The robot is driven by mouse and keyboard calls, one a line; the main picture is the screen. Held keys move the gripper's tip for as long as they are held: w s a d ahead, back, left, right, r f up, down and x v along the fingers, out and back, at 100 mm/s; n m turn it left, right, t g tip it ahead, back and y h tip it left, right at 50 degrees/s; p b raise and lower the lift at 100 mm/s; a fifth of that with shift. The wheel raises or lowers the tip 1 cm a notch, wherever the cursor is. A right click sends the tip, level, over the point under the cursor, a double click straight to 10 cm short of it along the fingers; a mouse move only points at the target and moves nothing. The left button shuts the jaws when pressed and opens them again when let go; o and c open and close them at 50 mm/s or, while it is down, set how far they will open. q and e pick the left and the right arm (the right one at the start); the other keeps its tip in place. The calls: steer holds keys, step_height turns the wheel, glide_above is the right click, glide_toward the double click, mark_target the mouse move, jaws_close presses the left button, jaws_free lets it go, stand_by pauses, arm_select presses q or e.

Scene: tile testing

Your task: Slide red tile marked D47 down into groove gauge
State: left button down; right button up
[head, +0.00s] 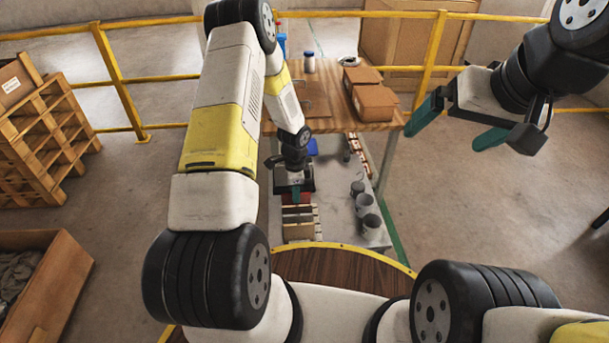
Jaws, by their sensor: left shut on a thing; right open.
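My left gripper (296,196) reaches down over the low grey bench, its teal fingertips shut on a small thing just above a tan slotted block. That block, which looks like the groove gauge (299,232), stands on the bench below the fingers. The marking D47 cannot be read, and the gripper hides part of the held thing. Whether it sits in a groove cannot be told. My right gripper (457,127) is open and empty, raised at the upper right, far from the gauge.
Grey cups (366,204) stand on the bench (343,228) right of the gauge. A wooden table (335,122) behind carries brown boxes (374,102) and a white bottle (309,63). Yellow railings (118,80) surround the area. Pallets (45,140) and a crate (60,290) lie left.

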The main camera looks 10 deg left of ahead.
arm_select(q)
steer(key=shift+r, duration=4.65)
